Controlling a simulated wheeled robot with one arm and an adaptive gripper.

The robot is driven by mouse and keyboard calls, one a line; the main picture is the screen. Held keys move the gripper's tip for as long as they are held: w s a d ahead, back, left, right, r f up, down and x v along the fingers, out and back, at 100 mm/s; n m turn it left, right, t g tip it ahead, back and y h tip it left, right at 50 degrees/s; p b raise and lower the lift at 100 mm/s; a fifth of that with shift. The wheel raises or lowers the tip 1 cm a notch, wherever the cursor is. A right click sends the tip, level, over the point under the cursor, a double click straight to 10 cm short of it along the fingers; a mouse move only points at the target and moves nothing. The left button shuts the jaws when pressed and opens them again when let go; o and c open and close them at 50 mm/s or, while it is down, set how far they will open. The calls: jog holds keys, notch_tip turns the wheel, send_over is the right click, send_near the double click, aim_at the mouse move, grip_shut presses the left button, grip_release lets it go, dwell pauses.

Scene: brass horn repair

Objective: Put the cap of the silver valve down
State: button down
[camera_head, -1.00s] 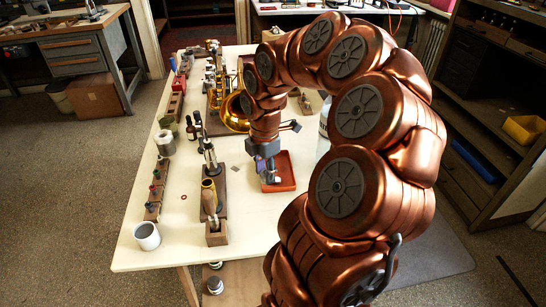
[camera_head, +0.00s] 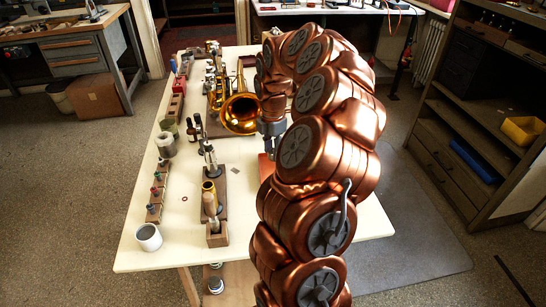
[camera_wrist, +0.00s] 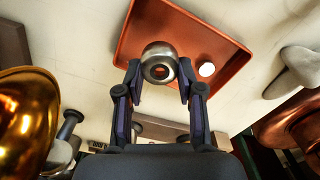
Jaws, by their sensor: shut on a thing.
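My gripper (camera_wrist: 160,78) is shut on a round silver cap (camera_wrist: 159,55) with a dark hole in its middle, held between the two fingertips. In the wrist view the cap appears over the near edge of an orange-red tray (camera_wrist: 214,40); I cannot tell its height above it. In the head view my gripper (camera_head: 271,150) is beside the tray (camera_head: 265,170), which my arm mostly hides. The cap does not show clearly there. A silver upright part (camera_head: 209,155) stands in a wooden block left of the tray; I cannot tell whether it is the silver valve.
A small white disc (camera_wrist: 206,69) lies in the tray. A brass horn (camera_head: 240,112) is close to my gripper, on its left. A white cup (camera_head: 148,237) and a row of small coloured-top tools (camera_head: 157,190) line the table's left side.

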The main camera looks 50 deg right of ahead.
aim_at(273, 166)
jog(key=shift+d+f, duration=0.1)
jog(key=shift+f, duration=1.7)
jog(key=shift+f, duration=0.15)
jog(key=c, duration=0.7)
grip_release()
notch_tip(273, 166, up, 12)
jog(key=shift+r, duration=0.2)
